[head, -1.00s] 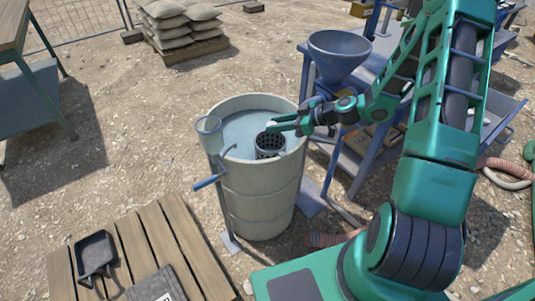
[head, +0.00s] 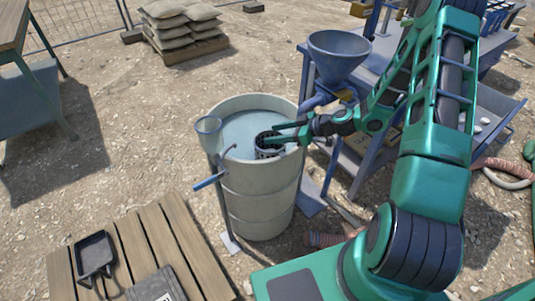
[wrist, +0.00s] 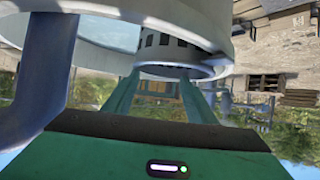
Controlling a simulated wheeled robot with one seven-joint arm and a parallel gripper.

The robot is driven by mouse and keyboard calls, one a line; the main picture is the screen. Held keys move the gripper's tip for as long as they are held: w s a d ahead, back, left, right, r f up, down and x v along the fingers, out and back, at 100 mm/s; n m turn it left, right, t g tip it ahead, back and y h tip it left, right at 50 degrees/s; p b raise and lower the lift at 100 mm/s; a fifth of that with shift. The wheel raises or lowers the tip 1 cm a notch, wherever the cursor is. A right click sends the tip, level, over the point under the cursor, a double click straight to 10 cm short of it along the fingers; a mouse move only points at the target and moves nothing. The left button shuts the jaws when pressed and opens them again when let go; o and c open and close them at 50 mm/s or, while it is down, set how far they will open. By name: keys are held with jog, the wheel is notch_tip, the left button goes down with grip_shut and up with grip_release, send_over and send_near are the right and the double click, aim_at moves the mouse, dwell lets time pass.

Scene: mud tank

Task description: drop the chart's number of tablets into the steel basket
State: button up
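The steel basket (head: 262,152) is a dark perforated cylinder inside the round tank (head: 258,197), near its right rim. Its wall with square holes also shows in the wrist view (wrist: 172,42). My gripper (head: 273,133) is over the basket's top, with its two green fingers spread. In the wrist view the fingers (wrist: 163,95) stand apart and I see nothing held between them. Small white discs, perhaps tablets, lie on the blue tray (head: 497,125) at right. The basket's inside is mostly hidden. I cannot make out a readable chart.
A grey funnel (head: 340,55) stands on the blue bench behind my arm. A clear cup (head: 208,127) and a blue handle (head: 208,181) are at the tank's left side. A wooden pallet (head: 150,245) holds a black pan (head: 95,255). Sandbags (head: 180,25) lie behind.

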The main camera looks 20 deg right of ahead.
jog(key=v, duration=1)
jog(key=shift+s+d, duration=0.2)
jog(key=shift+d, duration=0.1)
jog(key=shift+r, duration=0.15)
jog(key=s+d+r+m+g+h, duration=0.2)
jog(key=s+r+m, duration=0.3)
jog(key=s, duration=0.6)
jog(key=s+d+r+m+g+h, duration=0.3)
jog(key=s+r+m, duration=0.3)
jog(key=s, duration=0.4)
jog(key=s+d+r+m+g+h, duration=0.2)
jog(key=s+r, duration=0.5)
jog(key=s, duration=0.4)
jog(key=d+m+h, duration=0.1)
jog(key=m+h, duration=0.1)
jog(key=m, duration=0.1)
jog(key=shift+s+m+g, duration=0.3)
jog(key=shift+m, duration=0.1)
